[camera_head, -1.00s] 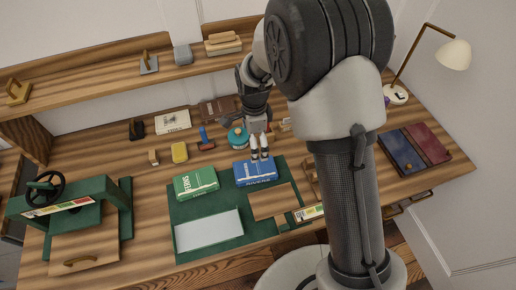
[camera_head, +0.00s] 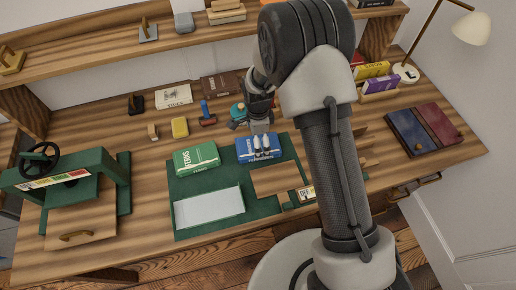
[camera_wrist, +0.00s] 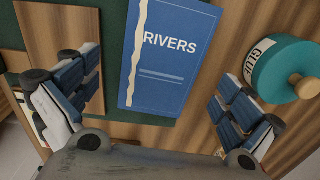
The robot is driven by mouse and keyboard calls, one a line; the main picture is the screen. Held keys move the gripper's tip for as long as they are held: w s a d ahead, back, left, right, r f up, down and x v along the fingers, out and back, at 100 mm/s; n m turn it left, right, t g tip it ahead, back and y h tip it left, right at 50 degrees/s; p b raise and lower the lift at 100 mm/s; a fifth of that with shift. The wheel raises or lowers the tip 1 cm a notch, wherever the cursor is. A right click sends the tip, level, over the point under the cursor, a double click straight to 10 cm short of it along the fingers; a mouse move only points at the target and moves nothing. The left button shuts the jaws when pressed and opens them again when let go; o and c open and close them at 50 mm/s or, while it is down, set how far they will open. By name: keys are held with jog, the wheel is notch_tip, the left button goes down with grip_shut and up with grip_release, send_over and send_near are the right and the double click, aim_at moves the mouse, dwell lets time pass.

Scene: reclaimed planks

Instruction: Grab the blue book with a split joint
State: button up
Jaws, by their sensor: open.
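The blue book (camera_head: 244,152), titled RIVERS in the wrist view (camera_wrist: 170,65), lies flat on a green mat (camera_head: 181,216). A jagged cream split runs along the left side of its cover in the wrist view. My gripper (camera_head: 262,144) is open and empty above the book. In the wrist view its two padded fingers (camera_wrist: 155,85) stand wide apart, one on each side of the book, with gaps to both sides. I cannot tell how high the fingertips are above the mat.
A teal glue jar (camera_wrist: 285,70) stands close to my right finger. A green book (camera_head: 196,158) lies left of the blue one, with a wooden board (camera_head: 275,181) in front. A green press (camera_head: 75,190) stands at the left. Blue and red boards (camera_head: 410,131) lie at the right.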

notch_tip(320, 180, down, 3)
jog(key=shift+r+b, duration=0.1)
jog(key=shift+b, duration=0.25)
jog(key=c, duration=1.2)
